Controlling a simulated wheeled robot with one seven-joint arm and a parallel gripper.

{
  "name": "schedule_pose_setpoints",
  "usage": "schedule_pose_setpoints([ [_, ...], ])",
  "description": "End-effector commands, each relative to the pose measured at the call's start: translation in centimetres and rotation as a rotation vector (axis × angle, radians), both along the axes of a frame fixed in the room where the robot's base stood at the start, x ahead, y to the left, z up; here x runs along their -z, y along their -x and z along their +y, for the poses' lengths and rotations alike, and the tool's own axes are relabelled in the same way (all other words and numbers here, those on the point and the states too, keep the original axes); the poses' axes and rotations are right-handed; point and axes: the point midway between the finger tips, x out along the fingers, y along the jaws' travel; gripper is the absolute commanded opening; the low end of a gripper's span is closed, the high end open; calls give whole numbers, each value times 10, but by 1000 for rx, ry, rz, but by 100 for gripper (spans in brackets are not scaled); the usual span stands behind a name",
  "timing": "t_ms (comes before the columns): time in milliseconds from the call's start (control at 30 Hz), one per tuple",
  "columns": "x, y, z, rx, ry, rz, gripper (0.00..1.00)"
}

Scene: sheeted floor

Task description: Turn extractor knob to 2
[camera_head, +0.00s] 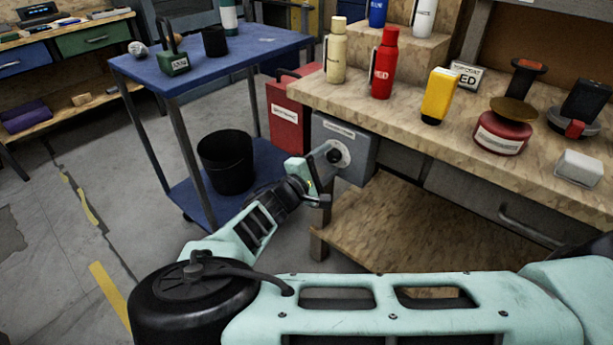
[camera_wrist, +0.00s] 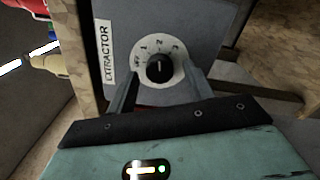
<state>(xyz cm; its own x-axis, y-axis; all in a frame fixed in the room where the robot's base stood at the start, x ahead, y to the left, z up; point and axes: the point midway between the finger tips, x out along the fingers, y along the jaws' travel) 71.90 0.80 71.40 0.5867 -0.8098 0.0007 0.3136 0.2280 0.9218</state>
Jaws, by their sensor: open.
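The extractor box (camera_head: 345,140) is a grey panel mounted at the left end of the workbench. In the wrist view its face (camera_wrist: 190,25) carries an EXTRACTOR label and a white dial marked OFF, 1, 2 and 3. The black round knob (camera_wrist: 159,69) sits at the dial's centre. A small pale mark shows on the knob, but its exact setting is hard to read. My gripper (camera_wrist: 160,84) is open, its fingers to the left and right of the knob with gaps. In the head view my gripper (camera_head: 320,168) is close in front of the box.
Bottles, including a red one (camera_head: 384,65), stand on the workbench (camera_head: 400,115). A wooden shelf (camera_head: 400,225) lies below.

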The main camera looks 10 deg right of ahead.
Motion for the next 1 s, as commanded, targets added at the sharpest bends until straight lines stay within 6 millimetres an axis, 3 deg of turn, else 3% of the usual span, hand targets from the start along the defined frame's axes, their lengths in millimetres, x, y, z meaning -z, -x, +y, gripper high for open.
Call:
schedule_pose_setpoints([
  [600,1,77,108,-5,-3,2,52],
  [800,1,94,130,-2,-2,0,52],
  [1000,1,99,137,-1,-1,2,52],
])
